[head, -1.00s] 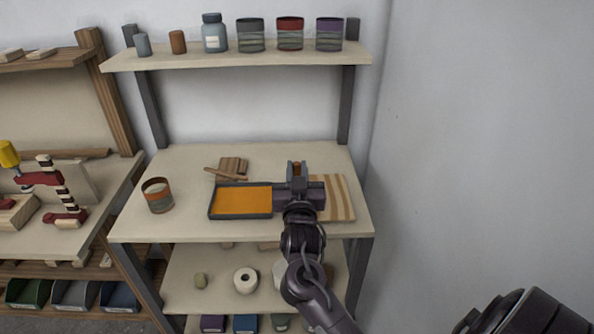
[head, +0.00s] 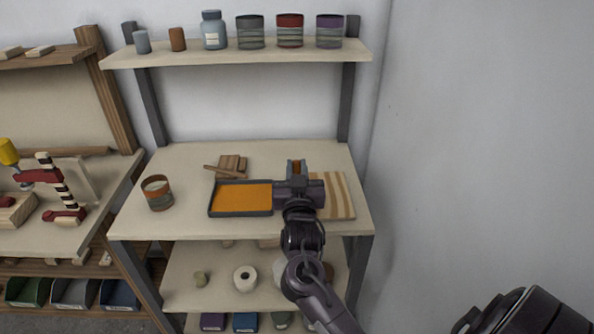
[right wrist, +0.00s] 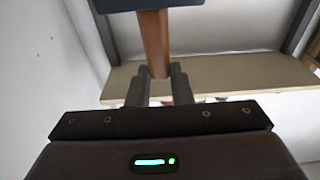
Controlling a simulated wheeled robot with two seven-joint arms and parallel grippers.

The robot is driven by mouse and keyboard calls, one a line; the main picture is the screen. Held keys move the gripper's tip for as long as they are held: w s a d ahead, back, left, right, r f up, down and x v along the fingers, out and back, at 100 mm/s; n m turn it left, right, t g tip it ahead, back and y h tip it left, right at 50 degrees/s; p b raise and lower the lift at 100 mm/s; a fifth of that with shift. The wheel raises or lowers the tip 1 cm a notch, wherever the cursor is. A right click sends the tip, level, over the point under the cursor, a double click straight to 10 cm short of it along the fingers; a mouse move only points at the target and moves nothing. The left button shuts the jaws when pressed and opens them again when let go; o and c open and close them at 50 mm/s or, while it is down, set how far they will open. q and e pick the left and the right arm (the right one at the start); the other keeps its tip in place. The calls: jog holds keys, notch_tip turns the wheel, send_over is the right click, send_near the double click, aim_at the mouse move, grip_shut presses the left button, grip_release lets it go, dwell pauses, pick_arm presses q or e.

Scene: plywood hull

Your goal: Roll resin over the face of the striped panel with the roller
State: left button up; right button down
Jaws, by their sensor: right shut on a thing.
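The striped panel (head: 341,197) lies flat at the right of the tabletop, tan with paler stripes; my right gripper hides its left part. A dark tray (head: 240,213) of orange resin (head: 241,197) lies to its left. My right gripper (head: 297,172) is above the tabletop, between the tray and the panel in the picture. In the right wrist view the gripper (right wrist: 158,82) is shut on a brown handle (right wrist: 154,40) with a dark block (right wrist: 165,4) at its far end, cut by the frame. I take this for the roller; its head is hidden in the head view. My left gripper is not in view.
A brown can (head: 158,193) stands at the left of the table (head: 180,229). Small wood pieces (head: 230,166) lie behind the tray. A shelf (head: 240,54) with several jars and tins hangs above. A grey wall (head: 480,150) closes the right side.

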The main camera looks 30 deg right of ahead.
jog(key=shift+f+b+x, duration=0.95)
jog(key=shift+b+x, duration=0.95)
jog(key=shift+x, duration=5.1)
jog(key=shift+r+p+v, duration=0.3)
jog(key=shift+p+v, duration=0.75)
jog(key=shift+v, duration=0.75)
jog(key=shift+r+p+v, duration=0.25)
jog(key=shift+p+v, duration=0.75)
jog(key=shift+v, duration=0.8)
jog(key=shift+r+p+v, duration=0.3)
jog(key=shift+p+v, duration=0.75)
jog(key=shift+v, duration=0.75)
jog(key=shift+r+p+v, duration=0.15)
jog(key=shift+p+v, duration=0.2)
jog(key=shift+v, duration=0.6)
jog(key=shift+r+p+v, duration=0.1)
jog(key=shift+p+v, duration=0.25)
jog(key=shift+v, duration=0.65)
jog(key=shift+w+d+f+b, duration=0.15)
jog(key=shift+w+d, duration=0.1)
jog(key=shift+w, duration=0.15)
jog(key=shift+w+d+b, duration=0.15)
jog(key=shift+w+d, duration=0.15)
jog(key=shift+w, duration=0.15)
jog(key=f+b+x, duration=0.1)
jog(key=b+x, duration=0.2)
jog(key=x, duration=0.6)
jog(key=shift+w+d, duration=0.3)
jog(key=shift+w, duration=0.1)
